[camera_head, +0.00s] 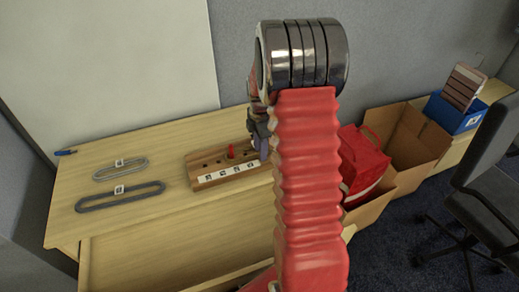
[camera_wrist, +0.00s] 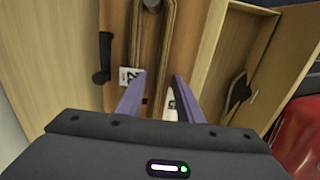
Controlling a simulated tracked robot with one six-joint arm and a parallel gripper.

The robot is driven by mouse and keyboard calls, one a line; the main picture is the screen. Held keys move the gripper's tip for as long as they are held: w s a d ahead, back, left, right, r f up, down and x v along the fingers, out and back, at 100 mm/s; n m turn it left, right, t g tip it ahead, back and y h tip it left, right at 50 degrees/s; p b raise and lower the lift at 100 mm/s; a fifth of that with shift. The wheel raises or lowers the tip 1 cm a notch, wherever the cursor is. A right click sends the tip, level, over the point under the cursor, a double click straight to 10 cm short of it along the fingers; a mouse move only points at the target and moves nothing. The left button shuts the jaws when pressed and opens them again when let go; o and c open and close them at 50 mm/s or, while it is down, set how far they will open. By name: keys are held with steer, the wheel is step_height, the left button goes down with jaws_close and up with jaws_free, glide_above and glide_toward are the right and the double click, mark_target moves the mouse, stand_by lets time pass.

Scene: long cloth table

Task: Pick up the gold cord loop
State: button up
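In the wrist view, a gold-brown cord loop (camera_wrist: 137,45) runs as two long strands over a brown wooden board (camera_wrist: 117,25). A white numbered tag (camera_wrist: 129,76) sits beside its left strand. My gripper (camera_wrist: 159,76) is open, with its two purple fingers apart near the lower part of the loop. I cannot tell whether either finger touches the cord. In the head view, my gripper (camera_head: 262,140) is at the right end of the wooden block with labels (camera_head: 207,172), and my arm hides what lies beyond. The gold loop cannot be made out there.
A light grey loop (camera_head: 133,172) and a dark grey loop (camera_head: 100,205) lie on the left of the table (camera_head: 70,226). A red peg (camera_head: 231,152) stands on the block. Cardboard boxes (camera_head: 420,152), a red bag (camera_head: 362,165) and a blue bin (camera_head: 447,117) are at right.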

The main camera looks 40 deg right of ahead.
steer(key=shift+c, duration=0.2)
stand_by(0.3)
jaws_close()
